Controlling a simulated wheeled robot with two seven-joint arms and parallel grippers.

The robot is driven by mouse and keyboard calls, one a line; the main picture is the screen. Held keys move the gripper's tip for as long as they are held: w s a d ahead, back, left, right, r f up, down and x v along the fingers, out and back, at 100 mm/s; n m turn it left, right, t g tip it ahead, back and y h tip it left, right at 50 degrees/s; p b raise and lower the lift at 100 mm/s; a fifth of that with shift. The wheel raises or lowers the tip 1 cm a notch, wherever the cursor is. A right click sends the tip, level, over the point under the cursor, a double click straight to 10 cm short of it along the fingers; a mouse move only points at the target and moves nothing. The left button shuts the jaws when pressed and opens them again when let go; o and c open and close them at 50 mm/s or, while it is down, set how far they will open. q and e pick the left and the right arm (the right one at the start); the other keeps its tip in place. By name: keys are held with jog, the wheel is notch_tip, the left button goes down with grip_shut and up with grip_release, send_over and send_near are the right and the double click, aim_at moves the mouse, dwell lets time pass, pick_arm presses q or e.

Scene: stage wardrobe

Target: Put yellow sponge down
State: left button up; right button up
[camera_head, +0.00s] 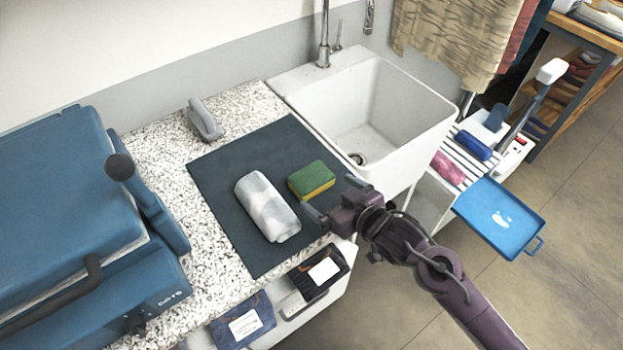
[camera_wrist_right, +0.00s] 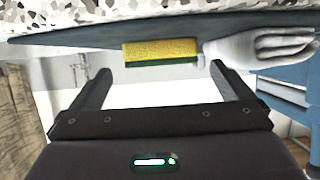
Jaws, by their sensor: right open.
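The yellow sponge (camera_head: 312,181), with a green top, lies flat on the dark mat (camera_head: 232,163) beside a rolled white-grey cloth (camera_head: 267,206). My right gripper (camera_head: 331,199) is open and empty just to the right of and in front of the sponge, apart from it. In the right wrist view the sponge (camera_wrist_right: 160,50) shows beyond and between the two spread fingers (camera_wrist_right: 160,88). My left gripper is not in either view.
A white sink (camera_head: 365,115) stands right of the mat. A blue press-like machine (camera_head: 60,210) fills the left. A grey brush-like object (camera_head: 204,118) sits behind the mat. A blue tray (camera_head: 500,217) and shelf stand at right.

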aim_at(318, 184)
jog(key=x, duration=0.2)
jog(key=p+x, duration=0.1)
jog(key=x, duration=0.3)
jog(key=shift+w+a+r+p, duration=0.2)
jog(key=shift+r+p, duration=0.1)
jog(key=shift+p, duration=0.05)
jog(key=shift+w+a+f, duration=0.25)
jog(key=shift+w, duration=0.05)
jog(key=c, duration=0.9)
jog(key=shift+o, duration=0.2)
jog(key=shift+r, duration=0.1)
